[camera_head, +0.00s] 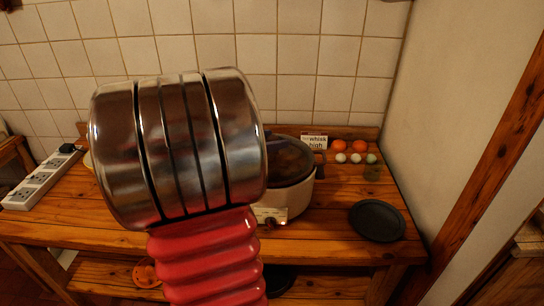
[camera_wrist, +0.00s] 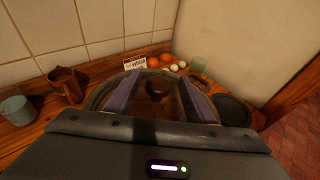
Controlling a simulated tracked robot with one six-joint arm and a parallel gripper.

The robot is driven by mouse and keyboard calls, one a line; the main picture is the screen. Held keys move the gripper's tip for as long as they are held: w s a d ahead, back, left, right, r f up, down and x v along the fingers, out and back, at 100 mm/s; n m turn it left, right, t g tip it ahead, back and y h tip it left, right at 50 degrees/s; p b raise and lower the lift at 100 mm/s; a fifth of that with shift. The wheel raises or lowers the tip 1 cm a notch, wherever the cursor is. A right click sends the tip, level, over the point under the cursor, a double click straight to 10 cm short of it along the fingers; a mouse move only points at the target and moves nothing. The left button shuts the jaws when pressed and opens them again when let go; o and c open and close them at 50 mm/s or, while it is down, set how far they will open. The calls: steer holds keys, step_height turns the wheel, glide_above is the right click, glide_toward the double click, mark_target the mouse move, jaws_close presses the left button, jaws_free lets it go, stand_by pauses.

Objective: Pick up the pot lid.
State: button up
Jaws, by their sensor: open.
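The pot lid (camera_head: 288,160) is dark and glassy and sits on a cream pot (camera_head: 296,203) on the wooden shelf top. In the head view my arm hides the pot's left part. In the wrist view the lid (camera_wrist: 150,107) lies below my gripper (camera_wrist: 160,97), with its dark round knob (camera_wrist: 158,87) showing between the two fingers. The fingers are apart, one on each side of the knob. I cannot tell how far above the lid they are.
A black round plate (camera_head: 377,220) lies right of the pot. Behind are a small sign (camera_head: 314,142), orange and pale eggs (camera_head: 340,157) and a greenish glass (camera_head: 372,172). A brown jug (camera_wrist: 65,85) and a cup (camera_wrist: 18,108) stand left. A power strip (camera_head: 40,183) lies far left.

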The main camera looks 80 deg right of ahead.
steer(key=shift+s+d+f, duration=0.15)
steer(key=shift+s+d, duration=0.1)
steer(key=shift+d, duration=0.1)
stand_by(0.3)
jaws_close()
stand_by(0.5)
